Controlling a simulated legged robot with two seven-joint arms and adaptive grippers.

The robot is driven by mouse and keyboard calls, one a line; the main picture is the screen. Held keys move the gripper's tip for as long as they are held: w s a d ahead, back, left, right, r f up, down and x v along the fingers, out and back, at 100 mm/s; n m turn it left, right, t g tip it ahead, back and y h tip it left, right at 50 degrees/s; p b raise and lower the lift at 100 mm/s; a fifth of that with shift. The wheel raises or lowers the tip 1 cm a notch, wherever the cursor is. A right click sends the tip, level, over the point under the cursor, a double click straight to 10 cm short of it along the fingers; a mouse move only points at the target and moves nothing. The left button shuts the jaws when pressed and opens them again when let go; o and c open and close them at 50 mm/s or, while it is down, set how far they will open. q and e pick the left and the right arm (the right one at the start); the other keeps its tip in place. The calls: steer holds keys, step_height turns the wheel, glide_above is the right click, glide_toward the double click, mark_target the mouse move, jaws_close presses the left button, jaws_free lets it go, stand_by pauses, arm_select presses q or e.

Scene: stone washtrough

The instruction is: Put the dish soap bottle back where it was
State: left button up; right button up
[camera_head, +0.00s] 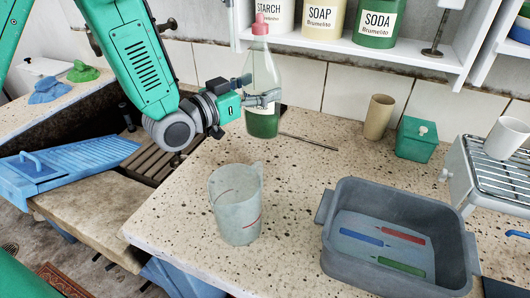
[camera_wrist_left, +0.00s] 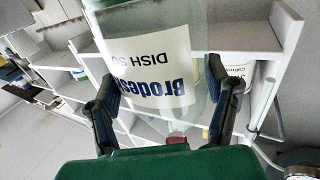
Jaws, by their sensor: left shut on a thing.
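The dish soap bottle (camera_head: 264,72) is clear with a red cap and green liquid in its lower part. My left gripper (camera_head: 262,98) is shut on its side and holds it upright, at the back of the speckled counter in the head view. I cannot tell for sure whether its base touches the counter. In the left wrist view the bottle (camera_wrist_left: 160,70) fills the space between the two fingers (camera_wrist_left: 165,105), and its label reads upside down. My right gripper is not in view.
A clear measuring jug (camera_head: 237,205) stands in front of the bottle. A grey basin (camera_head: 345,215) is at the right front. A beige cup (camera_head: 379,117) and a green box (camera_head: 416,139) stand at the back. A white shelf (camera_head: 355,47) with jars hangs above.

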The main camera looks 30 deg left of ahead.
mark_target(253, 128)
arm_select(q)
steer(key=f, duration=0.5)
steer(key=shift+w+d+b, duration=0.15)
steer(key=shift+d+b, duration=0.05)
steer(key=shift+b, duration=0.15)
steer(key=shift+d+f, duration=0.2)
steer(key=shift+f, duration=0.25)
step_height(253, 128, down, 3)
steer(key=shift+a+f+b, duration=0.1)
steer(key=shift+f+b, duration=0.1)
steer(key=shift+b, duration=0.25)
steer(key=shift+a, duration=0.15)
steer(key=shift+f, duration=0.1)
steer(key=o, duration=1.4)
